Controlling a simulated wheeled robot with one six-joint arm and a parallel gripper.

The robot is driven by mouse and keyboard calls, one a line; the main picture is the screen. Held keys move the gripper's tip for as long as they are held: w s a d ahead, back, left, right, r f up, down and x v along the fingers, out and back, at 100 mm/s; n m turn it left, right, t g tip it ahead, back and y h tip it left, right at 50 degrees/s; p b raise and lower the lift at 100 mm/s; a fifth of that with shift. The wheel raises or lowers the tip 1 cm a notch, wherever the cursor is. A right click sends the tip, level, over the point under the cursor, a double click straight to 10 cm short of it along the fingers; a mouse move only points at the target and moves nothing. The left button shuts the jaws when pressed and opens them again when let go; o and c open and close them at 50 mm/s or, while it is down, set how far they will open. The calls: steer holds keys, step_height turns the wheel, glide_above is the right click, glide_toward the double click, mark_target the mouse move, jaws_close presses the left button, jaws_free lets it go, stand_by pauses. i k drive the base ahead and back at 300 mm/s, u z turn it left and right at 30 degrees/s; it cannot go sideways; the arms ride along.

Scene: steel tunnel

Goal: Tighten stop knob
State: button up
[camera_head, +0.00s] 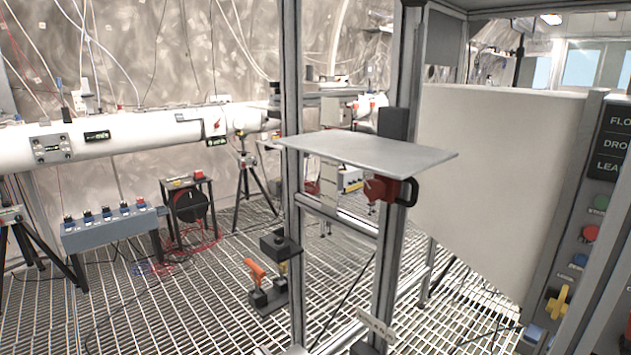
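I cannot make out a part clearly marked as the stop knob. A red clamp-like part (380,188) with a black handle (407,192) sits on the metal post just under a flat grey plate (368,150). On the control panel at the right edge there is a red button (590,232) and, lower down, a yellow rotary handle (557,301). The small labels beside them are too small to read. My gripper is not in view, so its state and its place relative to these parts do not show.
Metal uprights (294,120) and a large pale board (490,180) stand close in front. An orange-handled tool (256,270) stands on the grating floor. A blue box with several buttons (112,228) is at left, below a white pipe (120,140). Open grating lies at lower left.

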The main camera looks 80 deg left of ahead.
mark_target(373, 189)
steer(key=u, duration=1.95)
steer(key=k, duration=1.05)
steer(key=u, duration=1.1)
steer(key=i, duration=1.25)
steer(key=z, duration=0.9)
